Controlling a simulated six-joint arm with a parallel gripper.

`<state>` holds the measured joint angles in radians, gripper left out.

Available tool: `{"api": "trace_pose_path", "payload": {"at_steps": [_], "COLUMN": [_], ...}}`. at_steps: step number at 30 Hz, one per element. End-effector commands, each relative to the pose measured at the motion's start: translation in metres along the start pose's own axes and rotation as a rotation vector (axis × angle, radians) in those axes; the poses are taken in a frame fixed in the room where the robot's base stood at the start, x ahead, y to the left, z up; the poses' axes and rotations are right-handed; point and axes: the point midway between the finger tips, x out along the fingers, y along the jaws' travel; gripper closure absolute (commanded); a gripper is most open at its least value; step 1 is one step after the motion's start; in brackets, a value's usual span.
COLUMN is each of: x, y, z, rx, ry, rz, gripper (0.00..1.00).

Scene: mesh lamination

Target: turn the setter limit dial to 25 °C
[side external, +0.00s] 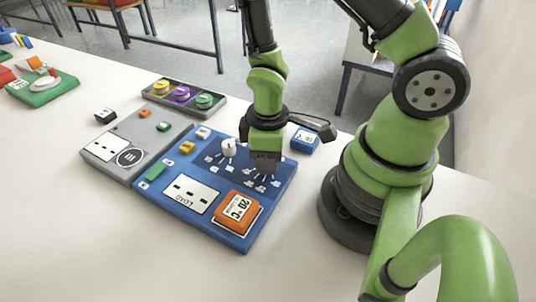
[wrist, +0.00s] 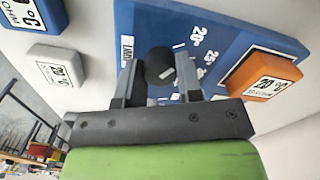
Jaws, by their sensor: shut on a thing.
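The blue setter panel (side external: 228,232) lies flat on the table and also fills the top of the wrist view (wrist: 222,15). The limit dial (wrist: 158,62) is a dark round knob with a small pale mark on its lower right side. It stands between the two fingers of my gripper (wrist: 158,78), which is shut on it. Printed marks for 20° and 25° show to the right of the dial, and a LIMIT label (wrist: 127,48) is to its left. In the side view my gripper (side external: 265,165) points down on the panel and hides the dial.
An orange 20 °C block (side external: 238,207) sits on the panel's near corner. A blue block (side external: 305,140) is close on the right. A grey panel (side external: 150,125) and a tray of coloured knobs (side external: 160,98) are further left.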

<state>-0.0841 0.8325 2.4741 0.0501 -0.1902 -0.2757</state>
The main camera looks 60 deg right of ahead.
Motion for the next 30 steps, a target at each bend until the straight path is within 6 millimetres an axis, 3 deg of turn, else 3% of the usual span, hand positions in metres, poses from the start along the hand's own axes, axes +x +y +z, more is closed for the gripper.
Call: {"api": "trace_pose_path", "payload": {"at_steps": [18, 30], "x": [-0.0004, -0.0005], "y": [-0.0005, -0.0006], "z": [-0.0002, -0.0003], "rx": [0.447, 0.624], "ry": [0.001, 0.001], "rz": [0.000, 0.000], "gripper": [0.90, 0.90]}}
